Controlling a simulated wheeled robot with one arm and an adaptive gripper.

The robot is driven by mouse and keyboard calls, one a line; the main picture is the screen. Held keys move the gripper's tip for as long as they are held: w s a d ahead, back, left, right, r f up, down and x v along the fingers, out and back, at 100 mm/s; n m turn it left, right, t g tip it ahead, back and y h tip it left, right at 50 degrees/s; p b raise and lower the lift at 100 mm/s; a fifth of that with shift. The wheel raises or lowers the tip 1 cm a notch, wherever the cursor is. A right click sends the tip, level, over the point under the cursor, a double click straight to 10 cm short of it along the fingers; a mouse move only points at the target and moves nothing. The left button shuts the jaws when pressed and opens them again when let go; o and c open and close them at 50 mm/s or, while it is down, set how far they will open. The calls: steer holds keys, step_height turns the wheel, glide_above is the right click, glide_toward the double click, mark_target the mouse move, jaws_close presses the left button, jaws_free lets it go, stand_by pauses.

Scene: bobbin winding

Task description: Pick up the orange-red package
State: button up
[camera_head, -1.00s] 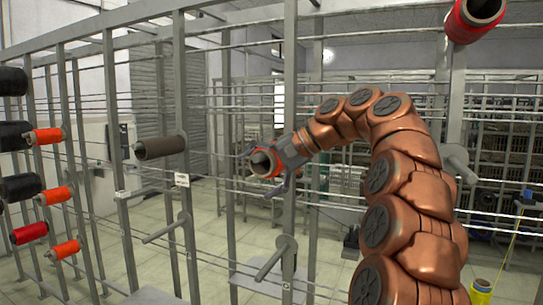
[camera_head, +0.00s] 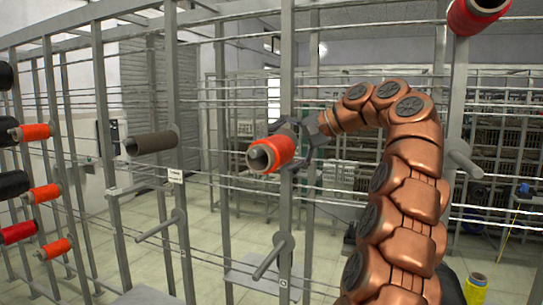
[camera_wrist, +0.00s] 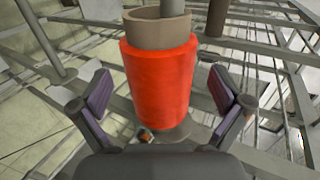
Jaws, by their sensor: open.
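The orange-red package (camera_head: 281,150) is a cylinder on a brown-grey core, sitting at a rack post with its core end toward the head camera. In the wrist view the package (camera_wrist: 160,85) stands between my two fingers, with a grey disc partly hidden at its lower end. My gripper (camera_head: 299,145) is open at the post end of the package, on its right side in the head view. In the wrist view my gripper (camera_wrist: 161,95) has its fingers spread on either side, with a visible gap from each finger to the package.
A brown package (camera_head: 153,143) sits on the post to the left. Bare pegs (camera_head: 268,258) and (camera_head: 158,229) stick out below. Several orange-red and black packages hang at far left. A red package (camera_head: 478,14) is at top right. Rack posts and thin rails surround my gripper.

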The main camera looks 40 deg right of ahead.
steer(key=shift+x, duration=2.4)
steer(key=shift+w+d, duration=0.1)
steer(key=shift+d, duration=0.1)
steer(key=c, duration=1.1)
